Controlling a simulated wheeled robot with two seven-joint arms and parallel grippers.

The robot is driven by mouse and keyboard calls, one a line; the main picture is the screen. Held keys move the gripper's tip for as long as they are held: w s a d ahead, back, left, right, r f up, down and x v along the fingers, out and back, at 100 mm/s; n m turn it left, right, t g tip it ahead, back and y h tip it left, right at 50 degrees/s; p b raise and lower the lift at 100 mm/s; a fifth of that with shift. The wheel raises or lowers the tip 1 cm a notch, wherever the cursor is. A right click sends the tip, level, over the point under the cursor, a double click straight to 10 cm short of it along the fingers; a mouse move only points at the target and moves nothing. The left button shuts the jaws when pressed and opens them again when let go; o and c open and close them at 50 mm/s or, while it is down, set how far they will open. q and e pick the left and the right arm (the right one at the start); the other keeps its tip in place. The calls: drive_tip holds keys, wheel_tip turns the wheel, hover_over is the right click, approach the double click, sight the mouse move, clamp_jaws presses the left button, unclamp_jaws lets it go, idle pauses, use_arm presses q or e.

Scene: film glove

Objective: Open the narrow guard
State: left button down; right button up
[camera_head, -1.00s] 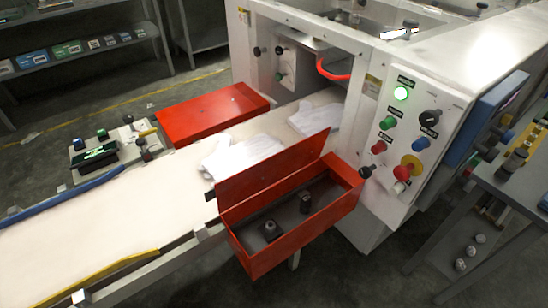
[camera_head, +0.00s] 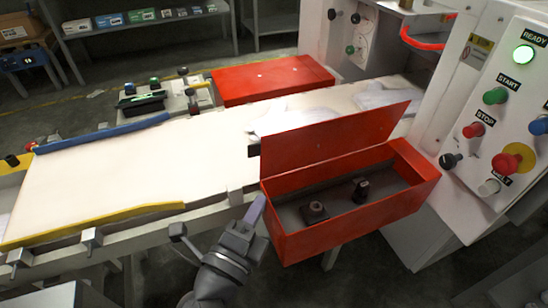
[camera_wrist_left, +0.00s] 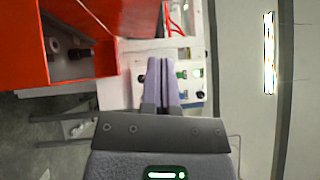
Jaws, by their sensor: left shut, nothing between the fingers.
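Two red guards flank the white belt. The near red guard (camera_head: 345,205) is an open box with its lid (camera_head: 335,145) tilted up along the belt side; two small dark fittings show inside. The far red guard (camera_head: 272,80) has a flat, closed top. I cannot tell from the frames which one is called narrow. My left gripper (camera_head: 257,210) is shut and empty, just left of the near guard's front left corner, below the belt edge. In the left wrist view its fingers (camera_wrist_left: 165,82) are together, with the near guard (camera_wrist_left: 85,60) at left. My right gripper is not in view.
Pale gloves (camera_head: 290,118) lie on the belt (camera_head: 110,180) between the guards. The control panel (camera_head: 505,115), with knobs and a lit green READY lamp, stands at right. Yellow (camera_head: 95,224) and blue (camera_head: 100,136) rails edge the belt. Floor shows below the near guard.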

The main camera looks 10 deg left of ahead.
use_arm(q)
drive_tip(key=p, duration=0.3)
approach(280, 133)
drive_tip(key=w+d, duration=0.3)
drive_tip(key=shift+w+a+r, duration=0.1)
drive_tip(key=shift+w+a, duration=0.2)
drive_tip(key=shift+w, duration=0.25)
drive_tip(key=shift+w+a+r, duration=0.15)
drive_tip(key=shift+w+a, duration=0.15)
drive_tip(key=shift+w, duration=0.25)
drive_tip(key=shift+w+a+r, duration=0.1)
drive_tip(key=shift+w+a, duration=0.2)
drive_tip(key=shift+w, duration=0.15)
